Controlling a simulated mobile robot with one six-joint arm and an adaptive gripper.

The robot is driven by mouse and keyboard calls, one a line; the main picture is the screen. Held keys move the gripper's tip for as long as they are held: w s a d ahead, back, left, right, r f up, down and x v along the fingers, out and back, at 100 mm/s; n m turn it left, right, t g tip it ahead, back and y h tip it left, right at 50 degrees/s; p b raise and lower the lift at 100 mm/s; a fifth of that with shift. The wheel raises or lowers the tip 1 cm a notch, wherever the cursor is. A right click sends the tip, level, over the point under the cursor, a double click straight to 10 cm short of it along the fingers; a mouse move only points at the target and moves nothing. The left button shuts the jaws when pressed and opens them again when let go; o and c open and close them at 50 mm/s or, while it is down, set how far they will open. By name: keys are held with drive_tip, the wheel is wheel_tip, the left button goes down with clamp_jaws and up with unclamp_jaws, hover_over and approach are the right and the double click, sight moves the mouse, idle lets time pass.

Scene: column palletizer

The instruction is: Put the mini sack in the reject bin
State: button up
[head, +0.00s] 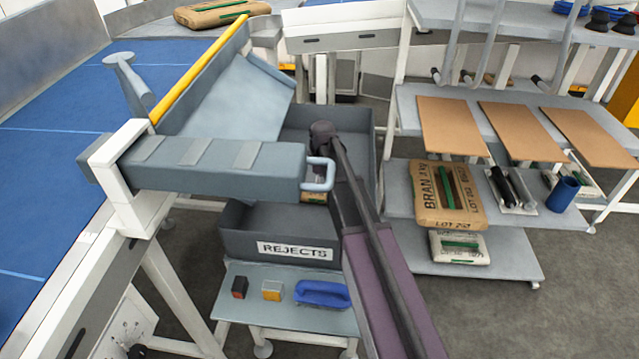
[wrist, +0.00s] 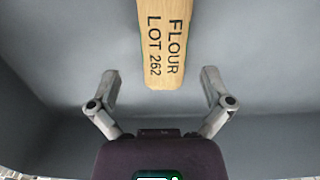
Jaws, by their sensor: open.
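A small tan sack (wrist: 163,40) printed FLOUR LOT 262 lies on a grey surface in the wrist view, its far end cut off by the frame. My gripper (wrist: 158,80) is open, its two fingers spread either side of the sack's near end, with a gap on each side. The grey reject bin (head: 236,240), labelled REJECTS, stands on a low table.
The low table (head: 235,305) holds small blocks and a blue brush (head: 322,293). A shelf rack at right carries a BRAN sack (head: 447,195).

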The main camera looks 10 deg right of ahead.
sight(321, 196)
wheel_tip(321, 196, up, 9)
drive_tip(key=p, duration=0.8)
drive_tip(key=shift+d+r+p, duration=0.15)
drive_tip(key=shift+d+p, duration=0.15)
drive_tip(key=shift+s, duration=0.1)
idle(0.4)
drive_tip(key=s+n, duration=2.1)
drive_tip(key=s, duration=0.2)
drive_tip(key=shift+s+d+n+h, duration=0.15)
drive_tip(key=shift+s+n+h, duration=0.15)
drive_tip(key=shift+h, duration=0.1)
drive_tip(key=shift+w, duration=0.1)
